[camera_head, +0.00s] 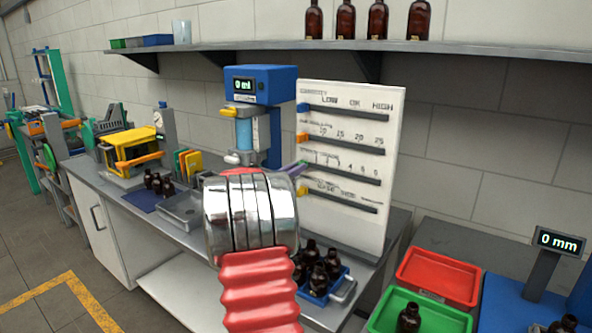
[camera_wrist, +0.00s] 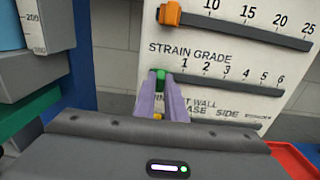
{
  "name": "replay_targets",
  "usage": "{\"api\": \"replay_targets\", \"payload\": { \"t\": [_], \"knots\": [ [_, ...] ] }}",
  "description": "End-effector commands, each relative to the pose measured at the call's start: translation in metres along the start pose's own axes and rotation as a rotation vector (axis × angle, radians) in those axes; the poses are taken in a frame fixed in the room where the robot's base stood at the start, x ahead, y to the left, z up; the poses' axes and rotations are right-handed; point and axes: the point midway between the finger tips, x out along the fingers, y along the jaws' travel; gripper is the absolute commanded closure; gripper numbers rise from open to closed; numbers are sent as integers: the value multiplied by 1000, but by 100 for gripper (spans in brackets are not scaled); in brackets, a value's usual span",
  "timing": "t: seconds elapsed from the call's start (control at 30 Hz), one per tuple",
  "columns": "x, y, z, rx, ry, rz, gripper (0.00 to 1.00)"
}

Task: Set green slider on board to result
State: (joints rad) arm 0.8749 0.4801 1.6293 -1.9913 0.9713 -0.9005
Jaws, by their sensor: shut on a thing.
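The white board (camera_head: 345,225) stands upright at the back of the bench, with several horizontal slots and sliders. The green slider (camera_wrist: 160,76) is at the left end of the STRAIN GRADE slot, left of the 1 mark on a scale from 1 to 6. My gripper (camera_wrist: 161,84) has purple fingers shut on the green slider. In the head view my gripper (camera_head: 300,168) reaches the board's left edge, and my arm hides part of the scene. The blue slider (camera_head: 303,107), orange slider (camera_head: 302,137) and yellow slider (camera_head: 303,191) sit at the left ends of their slots.
A blue machine (camera_head: 262,85) reading 0 ml stands left of the board. Dark bottles in a blue tray (camera_head: 343,288) are below it. A red bin (camera_head: 440,275) and green bin (camera_head: 385,315) are at right, near a 0 mm display (camera_head: 561,243). A shelf (camera_head: 400,46) runs above.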

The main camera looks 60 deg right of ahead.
Motion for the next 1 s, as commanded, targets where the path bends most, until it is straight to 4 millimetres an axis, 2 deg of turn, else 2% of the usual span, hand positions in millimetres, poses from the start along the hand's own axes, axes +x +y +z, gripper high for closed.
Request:
{"api": "replay_targets", "payload": {
  "t": [0.23,0.37,0.47,0.8,1.0],
  "knots": [
    [0,0,0,0,0,1,100],
    [0,-10,0,-2,-1,0,100],
    [0,-24,1,-1,-1,-2,100],
    [1,-94,1,-1,-2,-4,100],
    [0,-119,1,1,-1,-1,100]
  ]
}}
